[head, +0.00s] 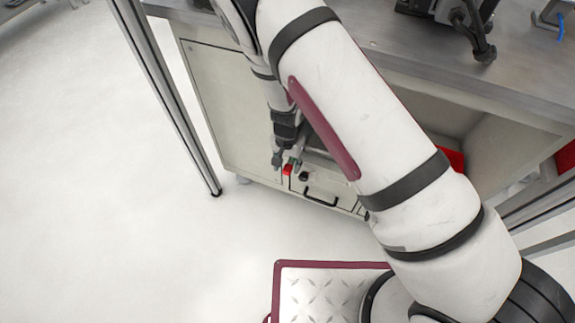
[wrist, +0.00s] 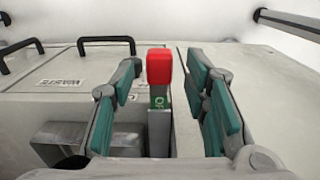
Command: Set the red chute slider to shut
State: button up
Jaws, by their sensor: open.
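The red chute slider (wrist: 159,66) is a red block knob at the top of a narrow grey track in the wrist view. A green label with partly readable letters shows just below the knob. My gripper (wrist: 169,92) is open, with one teal-padded finger on each side of the knob and track. Gaps show between the fingers and the knob. In the head view the red knob (head: 287,170) is small, on the cabinet front below my gripper (head: 287,162). My arm hides part of the cabinet there.
The cabinet has black drawer handles (wrist: 106,42) and a metal chute (wrist: 88,138) left of the slider in the wrist view. The grey worktop (head: 400,62) lies above. A metal post (head: 172,100) stands left of the cabinet. Open floor lies at left.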

notch_tip(320, 180, up, 11)
jog(key=shift+f, duration=0.15)
